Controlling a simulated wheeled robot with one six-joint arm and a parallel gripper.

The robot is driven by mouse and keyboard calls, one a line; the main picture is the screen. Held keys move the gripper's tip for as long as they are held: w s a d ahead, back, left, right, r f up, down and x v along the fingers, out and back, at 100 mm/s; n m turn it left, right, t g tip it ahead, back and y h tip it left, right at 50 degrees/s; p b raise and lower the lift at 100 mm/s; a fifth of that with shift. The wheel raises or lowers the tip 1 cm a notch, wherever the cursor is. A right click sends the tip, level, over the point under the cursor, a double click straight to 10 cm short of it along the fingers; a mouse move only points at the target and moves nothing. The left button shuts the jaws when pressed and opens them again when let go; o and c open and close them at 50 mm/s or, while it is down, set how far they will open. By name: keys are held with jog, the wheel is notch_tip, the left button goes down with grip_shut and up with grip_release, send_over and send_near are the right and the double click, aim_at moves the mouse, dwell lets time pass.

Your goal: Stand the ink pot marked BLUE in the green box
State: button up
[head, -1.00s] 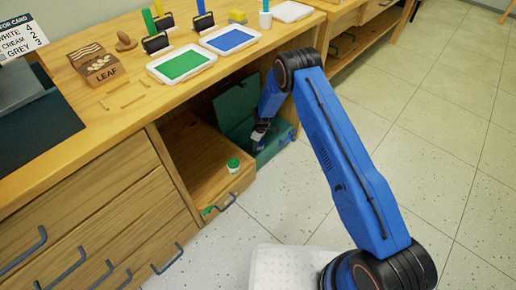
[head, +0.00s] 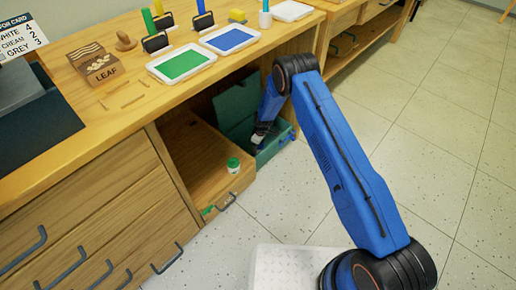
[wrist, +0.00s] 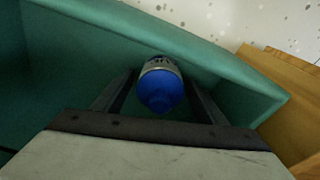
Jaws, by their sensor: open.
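The green box (head: 275,150) stands open in the cabinet opening, its lid raised at the back. An ink pot with a blue cap (wrist: 160,92) is inside the box in the wrist view, close to the green wall. Its cap faces my camera and part of a label shows, too small to read. Its base is hidden, so I cannot tell what it rests on. My gripper (wrist: 160,78) is open, with one finger on each side of the pot. In the head view my gripper (head: 259,137) reaches down into the box, and the pot is hidden there.
A white pot with a green lid (head: 233,165) stands on the wooden surface left of the box. The cabinet top above holds a green tray (head: 184,65), a blue tray (head: 230,39) and a LEAF block (head: 94,65). The floor (head: 440,150) at right is clear.

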jog(key=r, duration=0.4)
jog(key=d+r, duration=0.1)
jog(key=r, duration=0.7)
jog(key=shift+s+d, duration=0.15)
jog(key=shift+s, duration=0.15)
jog(key=shift+r, duration=0.15)
jog(key=s+d+r+m+t, duration=0.15)
jog(key=s+d+r, duration=0.35)
jog(key=r, duration=1)
jog(key=s+d+r+m, duration=0.2)
jog(key=s+d+r, duration=0.2)
jog(key=d+r, duration=0.7)
jog(key=s+d+r+m, duration=0.2)
jog(key=s+d+r, duration=0.15)
jog(key=r, duration=1.45)
jog(key=s+d+r+m+t, duration=0.15)
jog(key=s+d+r, duration=0.25)
jog(key=s, duration=0.5)
jog(key=s+d+r+m, duration=0.2)
jog(key=s+d+r, duration=0.2)
jog(key=s, duration=0.6)
jog(key=s+d+r+m+t, duration=0.1)
jog(key=s+d+r+m, duration=0.1)
jog(key=s+d+r, duration=0.5)
jog(key=s+f+m+h, duration=0.1)
jog(key=s+f, duration=0.3)
jog(key=s, duration=0.9)
jog(key=shift+d+m, duration=0.2)
jog(key=shift+m, duration=0.4)
jog(key=shift+s, duration=0.1)
